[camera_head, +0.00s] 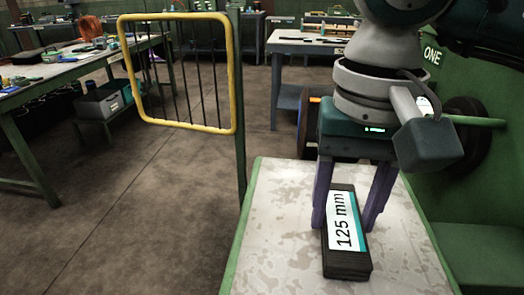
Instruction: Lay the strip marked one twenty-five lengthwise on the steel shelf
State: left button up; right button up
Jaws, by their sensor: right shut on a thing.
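A dark strip (347,263) with a white and teal label reading "125 mm" is at the lower right. Its long side runs front to back, tilted slightly in the picture. My right gripper (345,226) points down with its two purple fingers on either side of the strip, shut on it. The far end of the strip is between the fingers. The strip is over the pale, stained top with a green edge, which appears to be the steel shelf (278,245). I cannot tell whether the strip touches it. My left gripper is not in view.
A yellow-framed barred gate (236,72) on a green post stands left of the shelf. A green wall or panel is close on the right. A green workbench (62,68) is at the left and another table (300,45) at the back. The shelf around the strip is bare.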

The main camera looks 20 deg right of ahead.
jog(key=shift+f, duration=0.2)
jog(key=o, duration=1.4)
